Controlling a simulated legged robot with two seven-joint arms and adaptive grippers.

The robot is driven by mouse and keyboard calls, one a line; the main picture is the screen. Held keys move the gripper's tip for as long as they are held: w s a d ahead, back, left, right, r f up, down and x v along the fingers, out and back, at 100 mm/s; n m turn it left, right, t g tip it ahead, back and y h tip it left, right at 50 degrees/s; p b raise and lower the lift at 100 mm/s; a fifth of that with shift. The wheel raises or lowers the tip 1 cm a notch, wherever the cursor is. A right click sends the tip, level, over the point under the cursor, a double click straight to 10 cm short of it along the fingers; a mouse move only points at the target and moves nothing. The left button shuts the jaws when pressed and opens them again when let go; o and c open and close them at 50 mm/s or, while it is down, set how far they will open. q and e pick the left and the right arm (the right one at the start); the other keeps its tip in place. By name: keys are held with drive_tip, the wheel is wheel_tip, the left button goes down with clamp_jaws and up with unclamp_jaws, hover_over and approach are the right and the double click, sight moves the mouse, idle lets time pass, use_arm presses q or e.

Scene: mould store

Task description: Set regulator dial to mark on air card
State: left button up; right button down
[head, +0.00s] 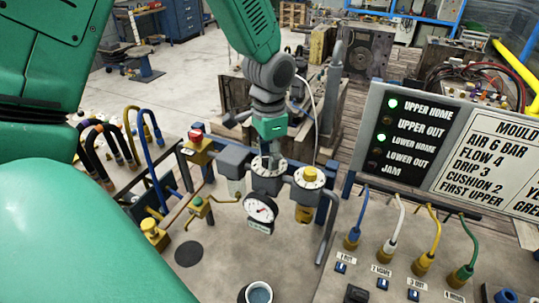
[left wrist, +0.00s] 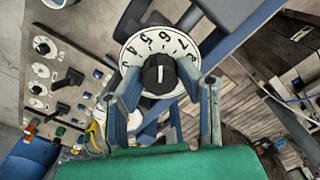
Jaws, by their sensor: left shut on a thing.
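The regulator dial is a white numbered disc (left wrist: 158,42) around a black knob (left wrist: 160,74) with a white line. In the head view it tops the grey regulator (head: 266,183) above a round pressure gauge (head: 260,209). My left gripper (head: 268,158) comes down on it from above, shut on the knob, one finger on each side in the left wrist view. It partly hides the dial in the head view. The air card (head: 490,165), at the right, reads AIR 6 BAR, FLOW 4, DRIP 3, CUSHION 2. My right gripper is not in view.
A second dialled unit with a yellow part (head: 307,194) stands close right of the regulator. A red button on a yellow box (head: 197,146) is at the left. A lamp panel (head: 406,135) and several coloured hoses are at the right. A small cup (head: 259,294) stands in front.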

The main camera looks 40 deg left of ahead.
use_arm(q)
drive_tip(key=shift+w+r+m, duration=0.1)
drive_tip(key=shift+w+m, duration=0.1)
drive_tip(key=shift+m, duration=0.2)
drive_tip(key=o, duration=0.9)
drive_tip(key=shift+o, duration=1.2)
